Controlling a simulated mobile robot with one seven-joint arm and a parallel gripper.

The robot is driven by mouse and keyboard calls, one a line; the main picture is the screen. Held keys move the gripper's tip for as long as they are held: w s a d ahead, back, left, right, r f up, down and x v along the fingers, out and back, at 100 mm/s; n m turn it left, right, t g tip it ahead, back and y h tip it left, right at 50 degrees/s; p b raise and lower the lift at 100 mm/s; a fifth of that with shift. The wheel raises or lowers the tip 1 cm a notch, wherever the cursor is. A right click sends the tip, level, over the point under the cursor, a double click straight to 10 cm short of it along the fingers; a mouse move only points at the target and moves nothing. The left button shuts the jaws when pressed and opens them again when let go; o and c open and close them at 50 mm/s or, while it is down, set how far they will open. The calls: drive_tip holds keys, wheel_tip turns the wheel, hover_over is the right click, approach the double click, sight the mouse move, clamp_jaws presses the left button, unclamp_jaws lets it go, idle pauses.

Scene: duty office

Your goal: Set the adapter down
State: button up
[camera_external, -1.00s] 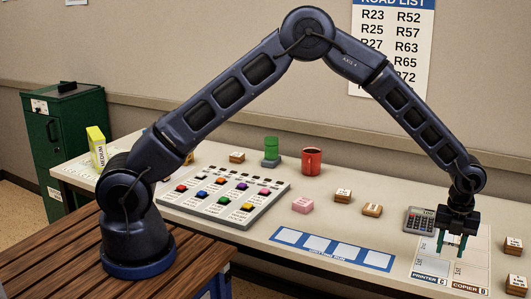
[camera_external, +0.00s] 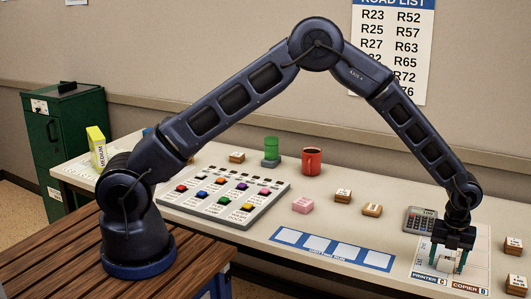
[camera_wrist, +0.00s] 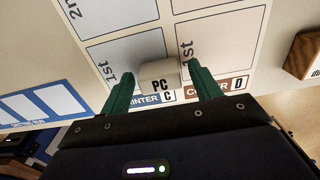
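The adapter appears to be the small pale block marked "PC" (camera_wrist: 158,82). It is also visible in the external view (camera_external: 449,259), low over or on the printed card (camera_external: 478,258). It lies around the border of the lower "1st" boxes, near the PRINTER C label; its exact box and its contact with the card are unclear. My gripper (camera_wrist: 160,80) points down, with one green finger on each side of the block. Narrow gaps show between block and fingers in the wrist view, so the fingers look open around it.
A calculator (camera_external: 419,220) stands just behind the card. Wooden blocks (camera_external: 513,246) lie at its right, near the table's edge. A blue strip with white squares (camera_external: 333,249) lies to the left. A red mug (camera_external: 311,162) and a button panel (camera_external: 223,196) are farther off.

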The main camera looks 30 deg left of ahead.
sight(447, 258)
wheel_tip(447, 258, up, 12)
drive_tip(key=w+a+r+n+t, duration=0.1)
drive_tip(key=w+a+r+n, duration=0.3)
drive_tip(key=a+r, duration=0.45)
drive_tip(key=w+a+r+n, duration=0.4)
drive_tip(key=a+r, duration=0.2)
drive_tip(key=a, duration=0.6)
drive_tip(key=w+a+r+n+t, duration=0.1)
drive_tip(key=w+a+r+n, duration=0.5)
drive_tip(key=a, duration=0.5)
drive_tip(key=s+a+r+n, duration=0.3)
drive_tip(key=a+r+n, duration=0.1)
drive_tip(key=a, duration=0.6)
drive_tip(key=s+a+r+n, duration=0.3)
drive_tip(key=s+a+r, duration=0.1)
drive_tip(key=a, duration=0.6)
drive_tip(key=s+a+f+n+t, duration=0.2)
drive_tip(key=s+a+n, duration=1.3)
drive_tip(key=s+a, duration=0.4)
drive_tip(key=a, duration=0.2)
drive_tip(key=shift+a+t, duration=0.3)
